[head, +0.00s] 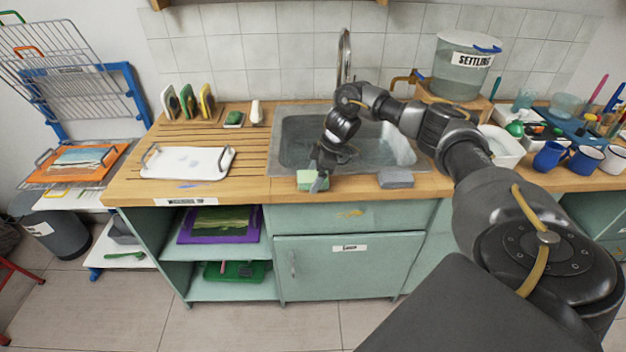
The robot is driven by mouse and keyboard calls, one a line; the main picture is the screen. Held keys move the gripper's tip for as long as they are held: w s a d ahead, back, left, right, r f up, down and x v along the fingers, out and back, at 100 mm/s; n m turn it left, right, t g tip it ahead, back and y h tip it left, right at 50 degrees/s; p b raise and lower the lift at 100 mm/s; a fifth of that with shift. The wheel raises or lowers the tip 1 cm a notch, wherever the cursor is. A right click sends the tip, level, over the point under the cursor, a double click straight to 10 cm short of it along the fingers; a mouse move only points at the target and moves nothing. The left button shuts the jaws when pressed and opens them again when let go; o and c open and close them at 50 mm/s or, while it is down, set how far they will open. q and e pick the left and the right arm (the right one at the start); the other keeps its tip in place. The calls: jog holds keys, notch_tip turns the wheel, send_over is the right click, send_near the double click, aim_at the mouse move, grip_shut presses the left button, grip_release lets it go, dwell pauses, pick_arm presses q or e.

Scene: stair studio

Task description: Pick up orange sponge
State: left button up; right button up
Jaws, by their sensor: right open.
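My right gripper (320,178) is open and points down at the front edge of the sink. A pale green sponge (306,177) with a yellowish lower side lies on the wooden counter there, right at its fingers and partly hidden by them. I cannot tell whether they touch it. A grey sponge or block (396,179) lies to the right on the same edge. I see no plainly orange sponge. Several upright sponges, one of them yellow (207,101), stand at the back left of the counter. My left gripper is out of view.
The metal sink (290,150) lies behind the gripper, with a tall tap (344,58). A white tray (188,163) is on the left counter (125,185). A water tank (460,72), white basin (503,147) and mugs (583,160) crowd the right.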

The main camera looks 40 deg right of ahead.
jog(key=shift+f, duration=0.25)
dwell(0.4)
jog(key=c, duration=1.1)
jog(key=shift+w+r, duration=0.1)
jog(key=shift+r, duration=0.2)
notch_tip(320, 180, up, 3)
jog(key=shift+f+b, duration=0.15)
jog(key=shift+b, duration=0.65)
jog(key=s+a+r, duration=0.5)
jog(key=a+r, duration=0.1)
jog(key=a, duration=0.1)
jog(key=s+a+r, duration=0.3)
jog(key=a+r, duration=0.1)
jog(key=shift+s+r, duration=0.1)
jog(key=shift+s, duration=0.25)
